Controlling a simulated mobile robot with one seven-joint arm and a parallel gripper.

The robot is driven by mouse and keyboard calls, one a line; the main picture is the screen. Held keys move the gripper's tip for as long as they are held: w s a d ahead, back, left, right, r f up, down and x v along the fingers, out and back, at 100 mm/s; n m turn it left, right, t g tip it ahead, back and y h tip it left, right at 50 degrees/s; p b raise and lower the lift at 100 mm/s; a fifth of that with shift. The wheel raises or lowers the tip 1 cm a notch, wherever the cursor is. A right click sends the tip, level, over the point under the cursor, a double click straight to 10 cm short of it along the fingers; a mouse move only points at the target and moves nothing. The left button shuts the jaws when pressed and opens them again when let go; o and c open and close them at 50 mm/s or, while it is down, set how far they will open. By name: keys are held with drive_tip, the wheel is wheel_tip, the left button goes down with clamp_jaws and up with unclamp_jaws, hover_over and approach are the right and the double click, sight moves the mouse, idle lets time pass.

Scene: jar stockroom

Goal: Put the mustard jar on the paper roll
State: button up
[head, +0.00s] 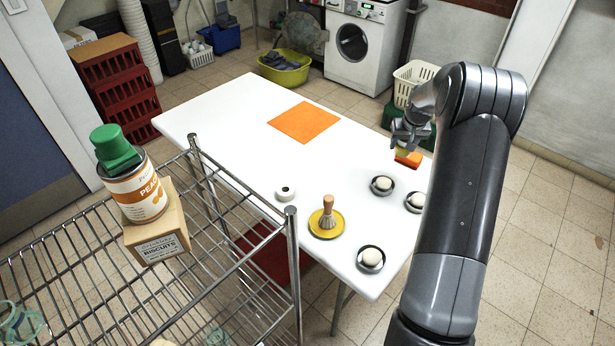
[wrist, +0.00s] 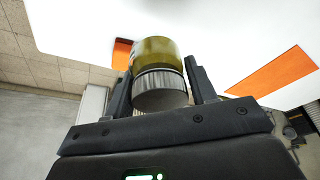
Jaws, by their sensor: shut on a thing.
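The mustard jar (wrist: 157,55) has yellow-olive contents and a ridged metal lid. My gripper (head: 404,142) is shut on it, with one finger on each side of the lid end in the wrist view (wrist: 160,88).
The white table (head: 230,130) holds an orange mat (head: 304,122), a yellow plate with a brush (head: 327,219), and several dark dishes with pale round things, one at front (head: 371,259). A wire rack (head: 90,270) with a peach can (head: 135,190) on a biscuit box stands at left.

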drive_tip(key=s+a+r+n, duration=0.2)
drive_tip(key=s+a+n, duration=0.1)
drive_tip(key=a, duration=1.3)
drive_tip(key=n+y, duration=0.2)
hover_over(283, 186)
drive_tip(key=s+d, duration=0.1)
wheel_tip(283, 186, down, 6)
drive_tip(key=shift+s+d+r, duration=0.1)
drive_tip(key=shift+d+r, duration=0.05)
drive_tip(key=shift+r, duration=0.1)
drive_tip(key=shift+a+f+h, duration=0.3)
drive_tip(key=shift+a, duration=0.05)
drive_tip(key=shift+f, duration=1.9)
drive_tip(key=shift+f, duration=0.15)
drive_tip(key=o, duration=1.1)
